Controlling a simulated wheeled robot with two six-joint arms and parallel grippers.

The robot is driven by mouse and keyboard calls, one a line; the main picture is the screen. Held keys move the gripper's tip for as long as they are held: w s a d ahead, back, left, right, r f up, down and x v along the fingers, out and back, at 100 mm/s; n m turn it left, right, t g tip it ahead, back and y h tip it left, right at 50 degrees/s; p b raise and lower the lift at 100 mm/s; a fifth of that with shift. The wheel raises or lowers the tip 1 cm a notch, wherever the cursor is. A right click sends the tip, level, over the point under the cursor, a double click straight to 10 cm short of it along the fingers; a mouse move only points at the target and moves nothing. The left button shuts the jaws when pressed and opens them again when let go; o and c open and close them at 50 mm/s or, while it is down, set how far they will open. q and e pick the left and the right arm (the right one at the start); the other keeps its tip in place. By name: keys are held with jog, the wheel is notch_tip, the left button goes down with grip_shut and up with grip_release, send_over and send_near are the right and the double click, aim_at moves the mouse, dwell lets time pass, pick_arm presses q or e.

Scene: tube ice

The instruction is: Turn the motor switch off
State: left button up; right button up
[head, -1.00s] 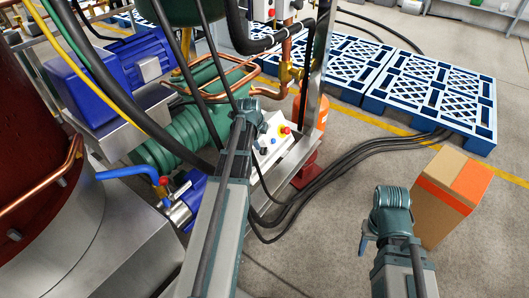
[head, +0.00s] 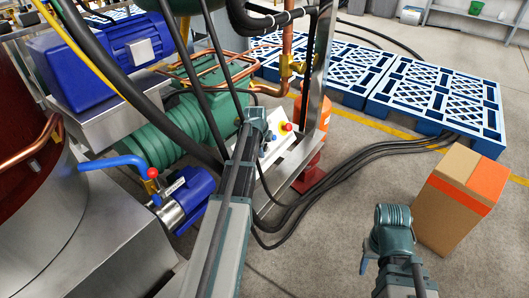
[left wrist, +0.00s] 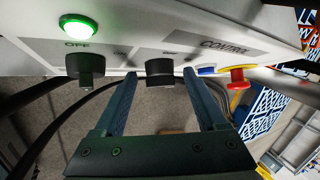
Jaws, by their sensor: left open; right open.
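A pale control panel fills the top of the left wrist view. It carries a lit green lamp (left wrist: 79,26), a black rotary switch (left wrist: 86,68) by the word OFF, a second black knob (left wrist: 161,70), a blue button (left wrist: 206,71) and a red button (left wrist: 237,76). I cannot tell from the labels which knob is the motor switch. My left gripper (left wrist: 160,78) is open, its fingers on either side of the second knob, with no clear contact. In the head view my left gripper (head: 257,122) is at the panel (head: 276,146) and hides part of it. My right gripper (head: 367,258) is open, away from the panel.
A cardboard box (head: 447,210) stands beside my right gripper. Black cables (head: 330,172) run over the floor towards blue pallets (head: 430,95). Black hoses and a metal post (head: 318,85) stand close to the panel. Floor between cables and box is clear.

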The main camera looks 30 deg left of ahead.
pick_arm(q)
grip_shut()
jog(key=shift+f, duration=0.1)
dwell(0.3)
jog(key=shift+s+d+f+n+t+b, duration=0.1)
jog(key=shift+s+f+n+t+b, duration=0.15)
jog(key=shift+t+b, duration=0.35)
jog(key=n+t+y+b, duration=0.1)
jog(key=b, duration=0.2)
jog(key=n+t+y+b, duration=0.1)
jog(key=n+t+b, duration=0.1)
jog(key=b, duration=0.1)
jog(key=f+n+t+y+b, duration=0.1)
jog(key=n+t+b, duration=0.1)
jog(key=b, duration=0.1)
jog(key=shift+s+d+y, duration=0.2)
jog(key=shift+d+y, duration=0.05)
jog(key=shift+y, duration=0.05)
jog(key=shift+r+n+t+y+b, duration=0.2)
jog(key=shift+n+t+y+b, duration=0.95)
jog(key=shift+b, duration=0.8)
jog(key=shift+w+n, duration=0.1)
jog(key=shift+n, duration=0.2)
